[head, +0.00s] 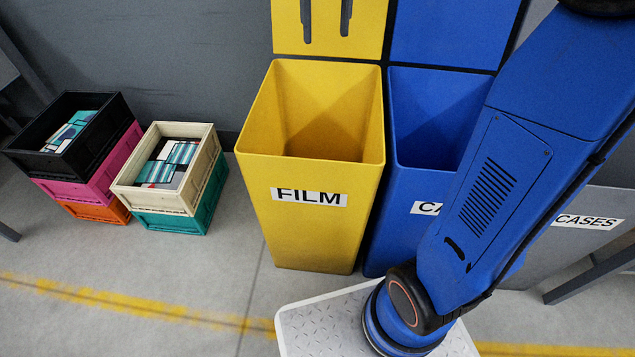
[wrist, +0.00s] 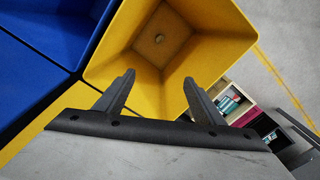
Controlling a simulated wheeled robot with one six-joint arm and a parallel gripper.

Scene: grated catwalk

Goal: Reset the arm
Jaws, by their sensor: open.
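My gripper (wrist: 158,80) shows in the wrist view with its two dark fingers spread apart and nothing between them. The fingers appear over the yellow bin labelled FILM (wrist: 205,55), whose inside shows beyond them. In the head view my blue arm (head: 510,170) slants across the right side, and the gripper itself is out of that picture.
The yellow bin (head: 310,235) stands beside a blue bin (head: 400,170), partly behind my arm. A grey bin labelled CASES (head: 588,240) is farther right. Stacked crates, black (head: 95,150) and cream (head: 165,200) on top, hold flat coloured cases. The floor at front left is clear.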

